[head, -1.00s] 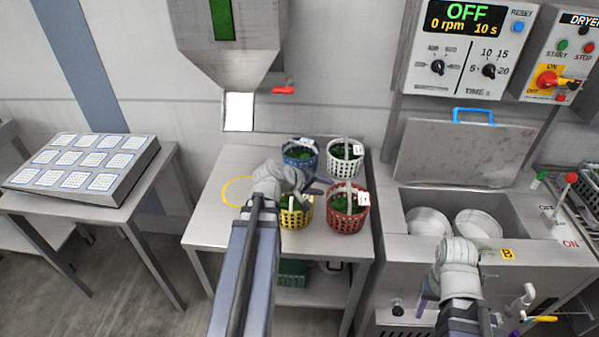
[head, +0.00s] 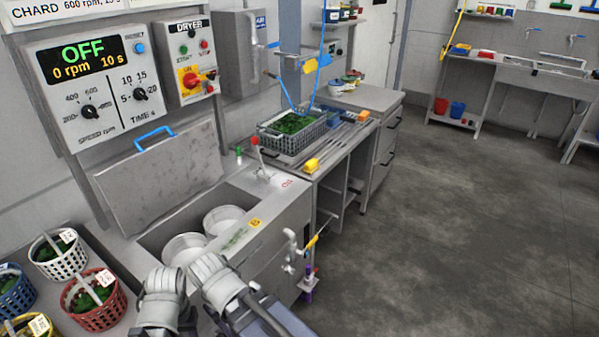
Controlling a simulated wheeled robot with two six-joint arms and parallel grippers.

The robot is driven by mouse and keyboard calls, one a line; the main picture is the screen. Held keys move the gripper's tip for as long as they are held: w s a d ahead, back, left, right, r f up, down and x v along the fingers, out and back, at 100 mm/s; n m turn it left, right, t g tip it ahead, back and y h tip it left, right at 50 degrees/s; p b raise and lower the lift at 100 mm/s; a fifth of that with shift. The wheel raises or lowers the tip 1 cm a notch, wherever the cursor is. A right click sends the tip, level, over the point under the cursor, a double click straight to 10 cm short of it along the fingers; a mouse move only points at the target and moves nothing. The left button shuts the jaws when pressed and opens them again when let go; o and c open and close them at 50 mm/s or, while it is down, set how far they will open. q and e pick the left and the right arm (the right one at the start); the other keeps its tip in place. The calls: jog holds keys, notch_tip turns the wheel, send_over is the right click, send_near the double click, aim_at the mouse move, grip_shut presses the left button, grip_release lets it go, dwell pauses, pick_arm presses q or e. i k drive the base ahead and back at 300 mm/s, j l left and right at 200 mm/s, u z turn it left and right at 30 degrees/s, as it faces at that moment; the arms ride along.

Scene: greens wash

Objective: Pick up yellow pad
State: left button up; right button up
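Several small yellow things show in the head view, and I cannot tell for sure which is the yellow pad. One yellow block (head: 312,165) lies at the near end of the wash counter. My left gripper (head: 165,283) and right gripper (head: 212,272) are close together at the lower left, by the steel spinner tub. Both are well short of the yellow blocks. Their fingers are hidden or too unclear to read.
A crate of greens (head: 292,132) sits on the wash counter beneath blue hoses. The spinner tub (head: 150,243) holds two round pale drums. Red (head: 95,300) and white (head: 60,256) baskets stand at the lower left. The grey floor (head: 430,240) on the right is clear.

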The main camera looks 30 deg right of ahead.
aim_at(312, 166)
jog(key=i+l+u, duration=0.2)
jog(key=l, duration=0.55)
jog(key=i+l+u, duration=0.15)
jog(key=l, duration=0.6)
jog(key=i+l+u, duration=0.2)
jog(key=l, duration=0.65)
jog(key=i+l+u, duration=0.15)
jog(key=l, duration=0.65)
jog(key=i+l+u, duration=0.2)
jog(key=l, duration=0.65)
jog(key=k, duration=0.1)
